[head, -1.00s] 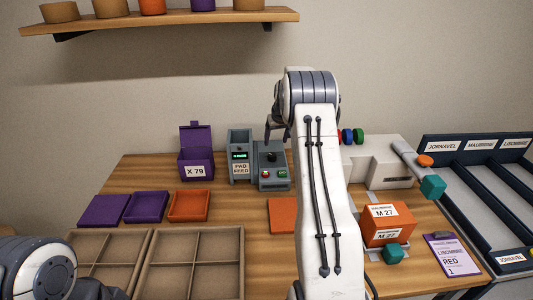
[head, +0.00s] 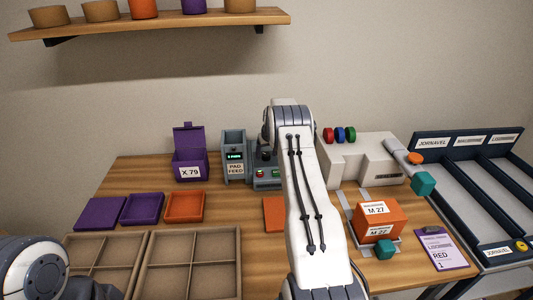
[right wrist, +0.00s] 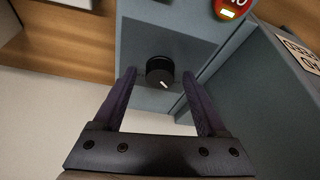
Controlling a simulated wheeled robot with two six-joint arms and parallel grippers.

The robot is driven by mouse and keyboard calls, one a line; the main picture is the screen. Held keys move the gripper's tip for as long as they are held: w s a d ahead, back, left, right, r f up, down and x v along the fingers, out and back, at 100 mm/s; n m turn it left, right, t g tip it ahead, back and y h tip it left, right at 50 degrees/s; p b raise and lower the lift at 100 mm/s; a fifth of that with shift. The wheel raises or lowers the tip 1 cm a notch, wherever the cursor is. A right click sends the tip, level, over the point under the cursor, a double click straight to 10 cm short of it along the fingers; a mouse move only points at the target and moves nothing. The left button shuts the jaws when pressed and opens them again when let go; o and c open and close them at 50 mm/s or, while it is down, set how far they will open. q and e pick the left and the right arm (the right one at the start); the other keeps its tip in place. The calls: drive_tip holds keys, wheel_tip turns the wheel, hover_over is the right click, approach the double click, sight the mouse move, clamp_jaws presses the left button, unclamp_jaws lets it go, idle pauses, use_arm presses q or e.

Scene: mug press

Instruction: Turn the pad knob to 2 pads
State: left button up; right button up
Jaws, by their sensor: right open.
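The pad feed unit (head: 235,168) stands at the back of the table with a small green display. The grey control box beside it (head: 266,182) has a green and a red button. Its black pad knob (right wrist: 160,71) shows in the right wrist view, with a white mark pointing to the lower right; no numbers around it are readable. My right gripper (right wrist: 158,76) is open, its two dark fingers on either side of the knob with gaps visible. In the head view my right arm hides part of the control box. My left gripper is not visible, only its arm at lower left.
A purple box labelled X 79 (head: 189,166) stands left of the feed unit. Purple and orange trays and cardboard dividers lie at left. The white press (head: 360,160) and orange M 27 box (head: 378,220) are right of my arm. A clipboard (head: 441,250) lies at front right.

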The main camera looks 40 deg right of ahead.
drive_tip(key=shift+c, duration=0.3)
clamp_jaws()
drive_tip(key=shift+m, duration=0.4)
drive_tip(key=shift+a+f+m+g+h+b, duration=0.1)
drive_tip(key=shift+m+g+h+b, duration=0.2)
drive_tip(key=shift+m+h+b, duration=0.45)
drive_tip(key=m+b, duration=0.1)
drive_tip(key=m, duration=0.1)
drive_tip(key=shift+w+m+g, duration=0.1)
drive_tip(key=shift+m+g, duration=0.2)
drive_tip(key=shift+m, duration=0.05)
drive_tip(key=shift+w+a+m+g+h+b, duration=0.1)
drive_tip(key=shift+m+g+h+b, duration=0.35)
drive_tip(key=shift+m+b, duration=0.85)
drive_tip(key=shift+m+p, duration=0.3)
drive_tip(key=shift+m, duration=0.2)
